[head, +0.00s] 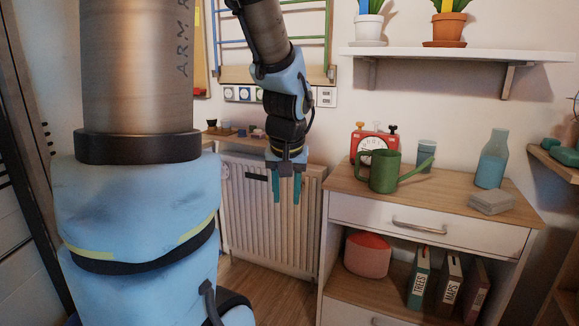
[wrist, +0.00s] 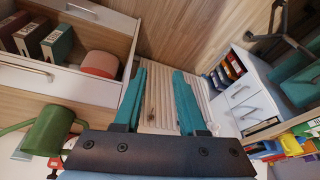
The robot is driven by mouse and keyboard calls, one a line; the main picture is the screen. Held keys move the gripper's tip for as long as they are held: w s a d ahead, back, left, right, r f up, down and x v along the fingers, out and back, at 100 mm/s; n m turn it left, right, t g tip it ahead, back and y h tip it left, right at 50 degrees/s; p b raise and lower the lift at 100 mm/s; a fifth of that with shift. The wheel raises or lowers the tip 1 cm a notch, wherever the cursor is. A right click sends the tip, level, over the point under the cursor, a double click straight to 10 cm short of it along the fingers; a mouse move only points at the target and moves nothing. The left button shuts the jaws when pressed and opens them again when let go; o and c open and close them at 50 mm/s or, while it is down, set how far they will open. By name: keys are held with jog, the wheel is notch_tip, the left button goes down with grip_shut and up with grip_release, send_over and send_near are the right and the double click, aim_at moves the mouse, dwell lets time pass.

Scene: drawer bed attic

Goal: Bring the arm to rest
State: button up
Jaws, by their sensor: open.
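My gripper (head: 286,186) hangs from my blue arm in the head view, pointing down in front of the white radiator and left of the dresser. Its two teal fingers are apart with nothing between them. In the wrist view the gripper (wrist: 158,92) also shows open and empty, with a pale slatted surface and the wooden floor beyond it. The large near arm link covers the left part of the head view.
A white dresser (head: 420,236) at right carries a green watering can (head: 384,171), a red scale (head: 375,142), a blue bottle (head: 491,160) and a grey stack (head: 491,202). A red pouf (head: 367,255) and binders (head: 448,283) sit below. A wall shelf (head: 455,54) holds potted plants.

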jog(key=s+a+f+g, duration=0.2)
jog(key=s+a+f, duration=0.4)
jog(key=s, duration=0.3)
notch_tip(320, 180, up, 16)
jog(key=p, duration=1.6)
jog(key=shift+w+r, duration=0.15)
jog(key=shift+w, duration=0.1)
